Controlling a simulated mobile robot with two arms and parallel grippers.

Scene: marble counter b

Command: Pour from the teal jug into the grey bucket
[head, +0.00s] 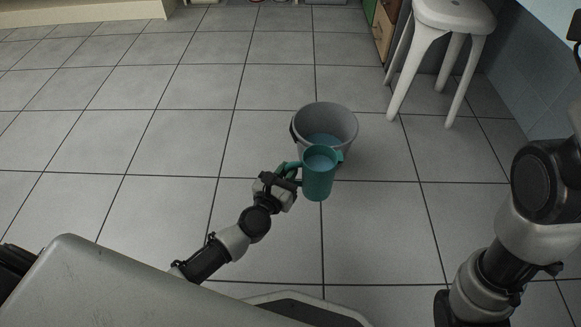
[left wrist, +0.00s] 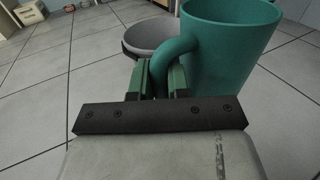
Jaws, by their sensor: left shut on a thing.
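The teal jug (head: 318,181) is upright in the head view, with pale blue liquid visible inside it. My left gripper (head: 287,174) is shut on the jug's handle, on its left side. In the left wrist view the jug (left wrist: 232,50) fills the upper right and the fingers (left wrist: 162,80) close around the handle. The grey bucket (head: 325,113) stands on the floor just behind the jug, which hides part of its front. Bluish liquid shows in the bucket. The bucket also shows behind the handle in the left wrist view (left wrist: 148,38). My right gripper is not in view.
A white stool (head: 452,20) stands at the upper right, behind the bucket. A wooden cabinet (head: 385,30) is beside it. The tiled floor (head: 130,150) left of the bucket is clear. My right arm shows at the right edge.

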